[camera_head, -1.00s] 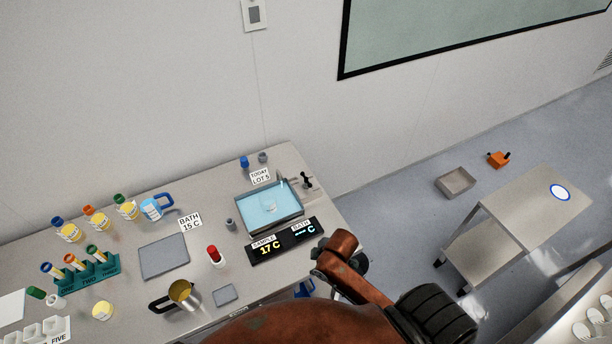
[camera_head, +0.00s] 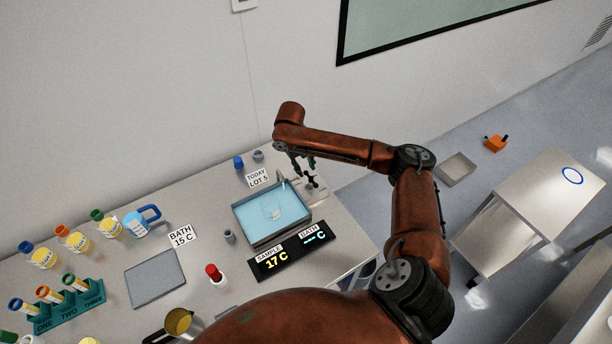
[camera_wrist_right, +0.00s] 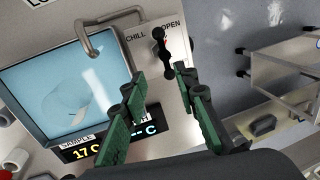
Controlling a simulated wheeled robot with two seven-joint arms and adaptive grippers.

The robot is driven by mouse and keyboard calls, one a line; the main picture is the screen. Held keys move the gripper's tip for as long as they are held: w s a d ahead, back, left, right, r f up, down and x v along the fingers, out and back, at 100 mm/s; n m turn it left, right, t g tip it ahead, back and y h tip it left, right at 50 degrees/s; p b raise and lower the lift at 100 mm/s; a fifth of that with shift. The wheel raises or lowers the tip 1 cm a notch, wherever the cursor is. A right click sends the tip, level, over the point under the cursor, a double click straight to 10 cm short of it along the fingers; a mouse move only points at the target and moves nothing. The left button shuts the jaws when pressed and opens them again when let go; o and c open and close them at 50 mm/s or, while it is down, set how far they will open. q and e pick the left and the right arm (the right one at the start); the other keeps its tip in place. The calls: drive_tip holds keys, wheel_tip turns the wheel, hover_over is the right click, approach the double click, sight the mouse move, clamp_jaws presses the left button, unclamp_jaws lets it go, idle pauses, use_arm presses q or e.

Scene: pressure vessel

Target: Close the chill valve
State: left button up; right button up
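In the head view the valve (camera_head: 312,183) shows at the right end of the bench, partly behind my right gripper (camera_head: 301,162). In the right wrist view my right gripper (camera_wrist_right: 160,82) has its two green fingers spread apart with nothing between the pads. The handle lies just beyond the fingertips, roughly between them; contact cannot be told. My left gripper is not in view.
The water bath (camera_head: 245,240) with a bent spout (camera_wrist_right: 91,45) is left of the valve. A display (camera_head: 291,250) reads sample 17 C, with dashes for the bath. A red-capped vial (camera_head: 215,273) and bottles stand left. A cart (camera_head: 545,185) is to the right.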

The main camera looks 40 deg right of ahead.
sight(312, 180)
drive_tip(key=f, duration=0.2)
drive_tip(key=d+f, duration=0.1)
drive_tip(key=f, duration=0.1)
drive_tip(key=d+f+p, duration=0.1)
drive_tip(key=f, duration=0.1)
drive_tip(key=shift+s, duration=0.25)
drive_tip(key=shift+d+f, duration=0.15)
drive_tip(key=shift+f, duration=0.35)
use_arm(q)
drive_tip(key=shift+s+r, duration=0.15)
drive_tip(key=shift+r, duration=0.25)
use_arm(e)
drive_tip(key=shift+c, duration=0.5)
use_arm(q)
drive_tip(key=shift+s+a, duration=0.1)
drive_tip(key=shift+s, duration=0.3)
use_arm(e)
clamp_jaws()
